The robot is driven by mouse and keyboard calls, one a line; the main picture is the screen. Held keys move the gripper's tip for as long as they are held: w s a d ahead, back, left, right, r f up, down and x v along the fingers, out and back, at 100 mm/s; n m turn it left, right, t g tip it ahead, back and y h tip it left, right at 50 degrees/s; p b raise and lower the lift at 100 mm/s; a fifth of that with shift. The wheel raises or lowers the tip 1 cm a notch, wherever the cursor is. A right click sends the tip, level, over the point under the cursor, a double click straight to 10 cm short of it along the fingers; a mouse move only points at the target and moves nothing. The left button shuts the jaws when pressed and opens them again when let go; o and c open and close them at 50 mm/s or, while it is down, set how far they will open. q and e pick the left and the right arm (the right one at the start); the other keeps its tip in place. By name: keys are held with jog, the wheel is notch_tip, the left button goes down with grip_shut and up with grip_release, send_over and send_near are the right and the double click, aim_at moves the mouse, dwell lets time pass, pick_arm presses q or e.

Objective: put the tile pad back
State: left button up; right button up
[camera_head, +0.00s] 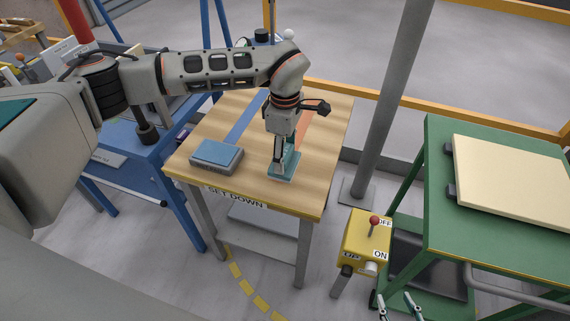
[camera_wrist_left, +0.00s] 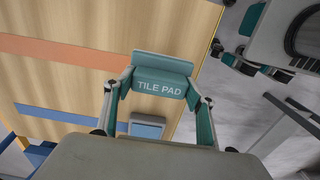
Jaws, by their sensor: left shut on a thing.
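The tile pad (camera_head: 284,170) is a teal block with a flat base and a raised grip; its label reads TILE PAD in the left wrist view (camera_wrist_left: 160,84). My left gripper (camera_head: 287,152) points down and is shut on its grip, one finger on each side. The pad is at the front of the wooden set-down table (camera_head: 262,192), in line with an orange stripe (camera_head: 306,129). Whether its base touches the wood I cannot tell. My right gripper (camera_head: 399,306) shows only its teal fingertips, spread apart with nothing visible between them, at the bottom edge.
A blue-topped grey block (camera_head: 217,154) sits left of the pad, by a blue stripe (camera_head: 246,122). A yellow switch box (camera_head: 366,240) with a red lever stands right of the table. A green bench (camera_head: 438,195) carries a cream slab (camera_head: 515,182). A grey post (camera_head: 392,95) rises behind.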

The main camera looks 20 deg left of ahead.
aim_at(285, 152)
pick_arm(q)
jog(key=shift+f, duration=2.2)
jog(key=shift+f, duration=0.1)
jog(key=o, duration=1.1)
notch_tip(285, 152, up, 12)
jog(key=shift+r, duration=0.15)
